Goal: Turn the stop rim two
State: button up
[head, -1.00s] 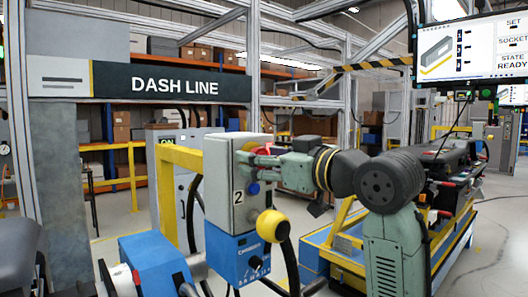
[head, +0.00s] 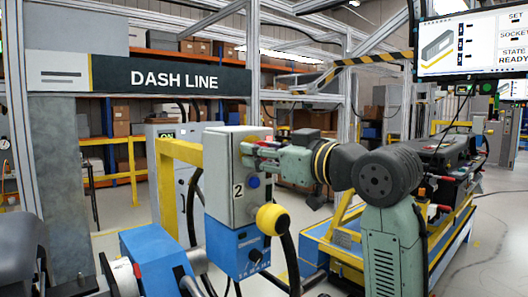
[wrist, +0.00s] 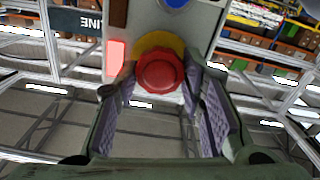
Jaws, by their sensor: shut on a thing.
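The stop button, a red ribbed rim (wrist: 160,72) on a yellow collar (wrist: 160,42), sits on the face of the grey control box marked 2 (head: 222,178). In the head view my gripper (head: 246,153) reaches the box from the right, and its fingers mostly hide the rim. In the wrist view the rim lies between the tips of my two fingers (wrist: 157,82). The gripper is shut on the rim. The wrist view is tilted, and the exact finger contact is hard to see.
A blue button (head: 253,181) is just below the rim. A yellow ball knob (head: 271,219) stands out lower on the box, near a blue lower housing (head: 225,245). A yellow frame (head: 167,190) is left of the box. A screen (head: 472,45) hangs at upper right.

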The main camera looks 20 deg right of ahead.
jog(key=shift+m, duration=0.3)
jog(key=shift+c, duration=0.2)
jog(key=shift+d+m, duration=0.1)
jog(key=shift+m, duration=3)
jog(key=o, duration=1.2)
jog(key=shift+c, duration=0.2)
